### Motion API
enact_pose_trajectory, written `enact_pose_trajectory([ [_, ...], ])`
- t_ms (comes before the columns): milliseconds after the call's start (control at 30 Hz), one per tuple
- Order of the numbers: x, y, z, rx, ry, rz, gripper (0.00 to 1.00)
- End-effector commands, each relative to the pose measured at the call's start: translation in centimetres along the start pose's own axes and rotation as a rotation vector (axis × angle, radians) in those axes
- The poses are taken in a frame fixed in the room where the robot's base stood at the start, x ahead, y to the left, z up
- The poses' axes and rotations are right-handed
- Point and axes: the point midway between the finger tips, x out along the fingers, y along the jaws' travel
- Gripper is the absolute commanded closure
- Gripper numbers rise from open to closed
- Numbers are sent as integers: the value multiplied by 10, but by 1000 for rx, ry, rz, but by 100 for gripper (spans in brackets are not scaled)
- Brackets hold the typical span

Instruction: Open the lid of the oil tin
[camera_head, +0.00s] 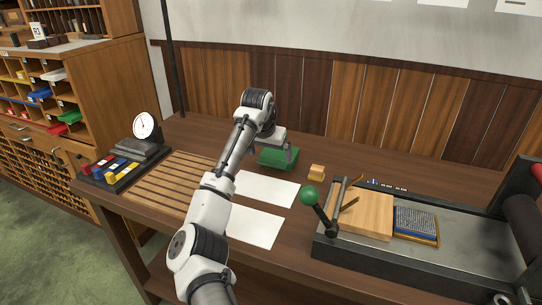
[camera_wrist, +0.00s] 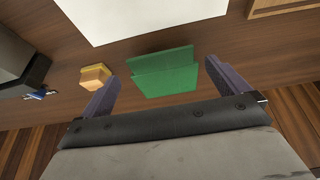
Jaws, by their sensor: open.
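The oil tin is the green box (camera_head: 276,157) on the table behind the white sheets. It also shows in the wrist view as a green box (camera_wrist: 166,72), with a narrow raised strip along one edge. In the wrist view my gripper (camera_wrist: 158,82) is open, with one finger on each side of the tin. Both fingers look apart from it.
A small yellow-tan block (camera_head: 317,173) sits right of the tin. White sheets (camera_head: 266,188) lie in front. A slatted rack (camera_head: 165,183) is at left beside a dial scale (camera_head: 144,126). A press bed with a green-knobbed lever (camera_head: 309,194) stands at right.

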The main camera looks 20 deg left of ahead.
Motion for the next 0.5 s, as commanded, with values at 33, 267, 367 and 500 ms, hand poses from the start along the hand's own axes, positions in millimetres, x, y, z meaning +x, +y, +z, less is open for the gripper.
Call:
enact_pose_trajectory([
  [33, 7, 0, 0, -1, -1, 1, 0],
  [267, 30, 0, 0, 0, 0, 1, 0],
  [367, 33, 0, 0, 1, 1, 0, 0],
  [500, 34, 0, 0, 1, 2, 0, 0],
])
